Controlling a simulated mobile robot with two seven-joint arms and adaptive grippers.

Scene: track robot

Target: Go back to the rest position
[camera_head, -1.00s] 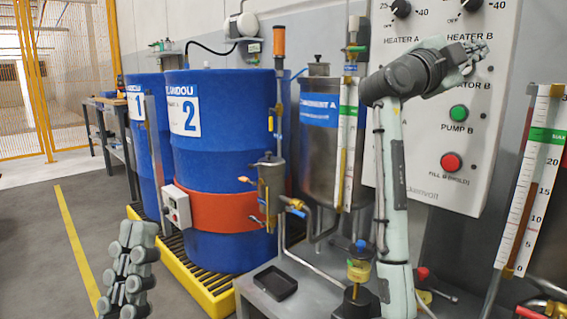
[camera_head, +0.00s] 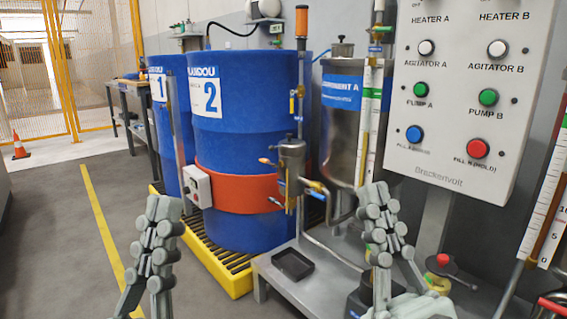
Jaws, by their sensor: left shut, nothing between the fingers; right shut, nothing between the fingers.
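My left gripper (camera_head: 160,225) is at the lower left of the head view, pointing up, with its fingers shut and empty. It stands in front of the floor and the yellow pallet, apart from anything. My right gripper (camera_head: 379,212) is at the lower middle right, also pointing up, shut and empty. It appears in front of the metal bench and below the control panel (camera_head: 465,90), away from its buttons. It hides part of the bench and the piping behind it.
Blue drums (camera_head: 240,120) stand on a yellow spill pallet (camera_head: 232,287) at centre left. A steel tank (camera_head: 342,125) with a level gauge (camera_head: 370,110) is behind the bench. A black tray (camera_head: 292,265) lies on the bench. Open floor (camera_head: 60,240) is at the left.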

